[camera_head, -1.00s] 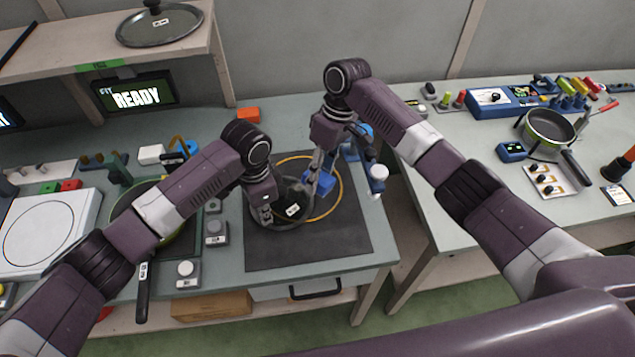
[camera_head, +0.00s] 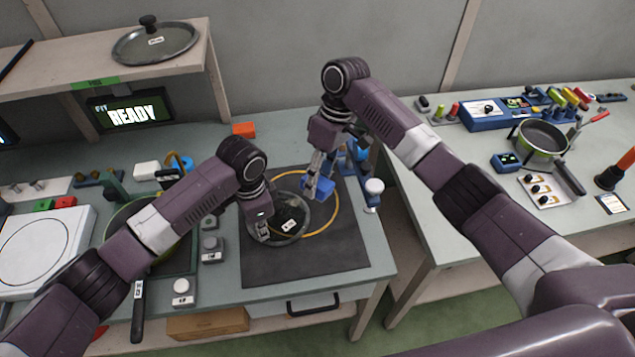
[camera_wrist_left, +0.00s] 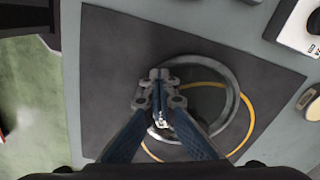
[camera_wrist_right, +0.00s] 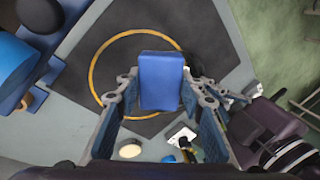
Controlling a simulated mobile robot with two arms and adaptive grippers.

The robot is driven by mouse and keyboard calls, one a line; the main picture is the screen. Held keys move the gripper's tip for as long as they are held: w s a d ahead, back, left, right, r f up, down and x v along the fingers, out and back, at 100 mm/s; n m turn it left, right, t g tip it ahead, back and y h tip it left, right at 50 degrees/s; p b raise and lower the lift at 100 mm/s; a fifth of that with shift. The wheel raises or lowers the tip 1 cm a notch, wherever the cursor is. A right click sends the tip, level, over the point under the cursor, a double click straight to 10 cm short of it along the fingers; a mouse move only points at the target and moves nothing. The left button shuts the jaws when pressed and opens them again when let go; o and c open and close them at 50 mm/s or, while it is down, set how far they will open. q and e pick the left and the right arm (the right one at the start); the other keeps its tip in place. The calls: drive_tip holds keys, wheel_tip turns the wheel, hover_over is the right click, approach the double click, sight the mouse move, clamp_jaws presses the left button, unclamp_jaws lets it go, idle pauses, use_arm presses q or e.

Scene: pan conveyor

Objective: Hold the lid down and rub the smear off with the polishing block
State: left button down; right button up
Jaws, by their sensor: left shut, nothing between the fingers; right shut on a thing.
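A round lid with a metal rim (camera_head: 302,232) lies on the dark mat (camera_head: 335,262), overlapping a yellow ring (camera_head: 337,215); its rim also shows in the left wrist view (camera_wrist_left: 233,88). My left gripper (camera_head: 262,232) is shut and empty, pointing down at the lid's left part; I cannot tell whether it touches. It also shows in the left wrist view (camera_wrist_left: 160,112). My right gripper (camera_head: 318,182) is shut on the blue polishing block (camera_head: 325,188), just right of the lid. The block fills its fingers in the right wrist view (camera_wrist_right: 161,80). I cannot make out the smear.
A green pan (camera_head: 128,214) is left of the mat, partly behind my left arm. Small grey button boxes (camera_head: 211,247) stand between them. A white-topped blue device (camera_head: 373,188) stands right of the mat. Another lid (camera_head: 155,43) is on the shelf. The mat's front is clear.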

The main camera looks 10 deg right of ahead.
drive_tip(key=shift+w+a, duration=1.25)
drive_tip(key=shift+w, duration=0.35)
hover_over(298, 208)
drive_tip(key=d, duration=0.1)
drive_tip(key=shift+w+d+f, duration=0.1)
drive_tip(key=shift+w+f, duration=0.05)
drive_tip(key=shift+f, duration=0.95)
drive_tip(key=shift+w+d+f, duration=0.1)
drive_tip(key=shift+w+f, duration=0.05)
drive_tip(key=shift+f, duration=0.95)
drive_tip(key=shift+w+f, duration=0.15)
drive_tip(key=shift+f, duration=0.95)
drive_tip(key=shift+x, duration=1.05)
drive_tip(key=shift+r, duration=0.1)
drive_tip(key=shift+s+d, duration=0.55)
drive_tip(key=shift+s, duration=0.3)
drive_tip(key=shift+s+d, duration=0.55)
drive_tip(key=shift+s, duration=0.3)
drive_tip(key=shift+v, duration=2.9)
